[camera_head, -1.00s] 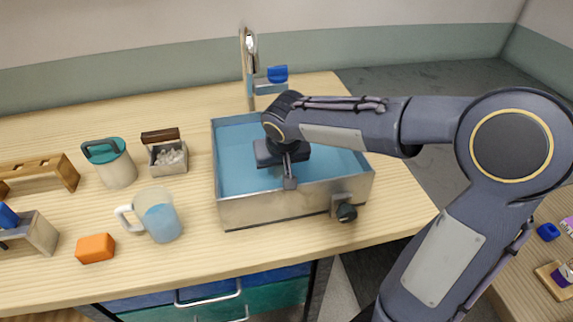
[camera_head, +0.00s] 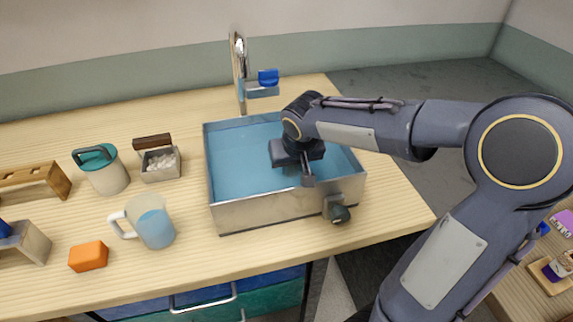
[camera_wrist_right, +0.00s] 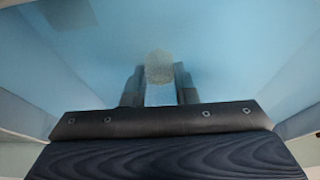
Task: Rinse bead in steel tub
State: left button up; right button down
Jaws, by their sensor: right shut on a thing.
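The steel tub (camera_head: 285,208) stands on the wooden counter and holds blue water (camera_head: 240,165). My right gripper (camera_wrist_right: 160,88) reaches down into the tub, near its right side. In the head view the right gripper (camera_head: 305,178) hides the bead. My left gripper is not in view.
A faucet (camera_head: 239,65) stands behind the tub and a dark knob (camera_head: 339,214) sticks out at its front right. A cup of water (camera_head: 154,222), an orange block (camera_head: 88,256), a lidded canister (camera_head: 104,172) and a box of white pieces (camera_head: 160,163) stand to the left.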

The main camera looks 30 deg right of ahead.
notch_tip(320, 180, up, 11)
jog(key=p, duration=0.8)
dwell(0.5)
notch_tip(320, 180, up, 5)
jog(key=p, duration=0.4)
